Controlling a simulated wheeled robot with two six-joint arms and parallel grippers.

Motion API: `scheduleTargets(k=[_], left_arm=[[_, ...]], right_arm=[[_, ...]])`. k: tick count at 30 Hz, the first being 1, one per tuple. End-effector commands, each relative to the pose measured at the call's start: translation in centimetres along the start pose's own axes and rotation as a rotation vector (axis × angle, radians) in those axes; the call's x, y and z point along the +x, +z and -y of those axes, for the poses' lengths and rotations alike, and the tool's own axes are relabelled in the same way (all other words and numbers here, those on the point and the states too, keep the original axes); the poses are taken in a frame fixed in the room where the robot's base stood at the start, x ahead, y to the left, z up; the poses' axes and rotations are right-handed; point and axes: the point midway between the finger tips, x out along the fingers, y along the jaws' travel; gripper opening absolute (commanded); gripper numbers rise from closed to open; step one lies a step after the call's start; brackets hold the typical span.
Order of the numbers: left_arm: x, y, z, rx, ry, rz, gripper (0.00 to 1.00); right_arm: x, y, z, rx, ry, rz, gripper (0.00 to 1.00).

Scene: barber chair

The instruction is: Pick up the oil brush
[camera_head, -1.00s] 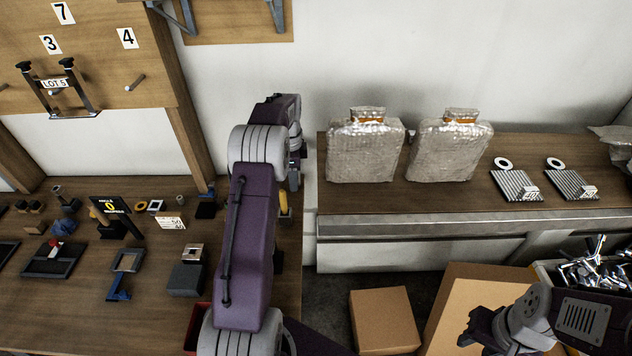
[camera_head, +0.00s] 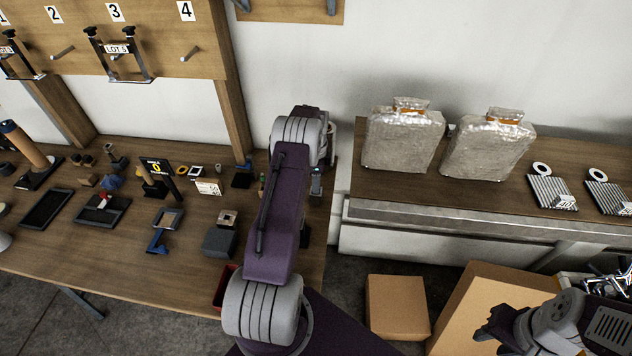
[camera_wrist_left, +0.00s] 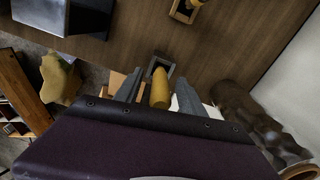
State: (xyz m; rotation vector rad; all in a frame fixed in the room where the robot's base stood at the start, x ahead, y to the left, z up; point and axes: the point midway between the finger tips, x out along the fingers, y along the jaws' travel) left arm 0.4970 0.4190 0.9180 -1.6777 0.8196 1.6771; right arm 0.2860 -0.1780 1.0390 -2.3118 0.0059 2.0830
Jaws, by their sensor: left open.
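A yellow rounded handle, probably the oil brush (camera_wrist_left: 160,84), shows in the left wrist view. It stands between the two grey fingers of my left gripper (camera_wrist_left: 159,93), with visible gaps on both sides. A dark square-rimmed holder (camera_wrist_left: 166,62) is just beyond the handle; whether the handle sits in it I cannot tell. My left gripper is open. In the head view my purple and grey left arm covers the gripper and most of that spot at the bench's right end. My right gripper (camera_head: 488,326) is low at the right, away from the bench; its jaw opening is unclear.
The wooden bench (camera_head: 130,262) holds several small tools and trays, with a grey block (camera_head: 220,241) left of my arm. A second bench (camera_head: 470,200) carries two wrapped packages (camera_head: 403,138). Cardboard boxes (camera_head: 397,306) stand on the floor between my arms.

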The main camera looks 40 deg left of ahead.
Motion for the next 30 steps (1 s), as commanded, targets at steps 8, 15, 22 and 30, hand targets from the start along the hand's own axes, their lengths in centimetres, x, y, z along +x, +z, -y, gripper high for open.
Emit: scheduleTargets(k=[8, 15, 22, 30], left_arm=[[0.4, 0.0, 0.0, 0.0, 0.0, 0.0, 0.42], [0.4, 0.0, 0.0, 0.0, 0.0, 0.0, 0.0], [0.1, 0.0, 0.1, 0.0, -0.002, 0.0, 0.0], [-5.8, 0.0, 0.1, 0.0, -0.006, -0.001, 0.0]], right_arm=[[0.0, 0.0, 0.0, 0.0, 0.0, 0.0, 0.36], [0.0, 0.0, 0.0, 0.0, 0.0, 0.0, 0.36], [0.1, 0.0, 0.0, 0.0, 0.0, 0.0, 0.36], [1.2, 0.1, 0.0, 0.0, 0.0, 0.0, 0.36]])
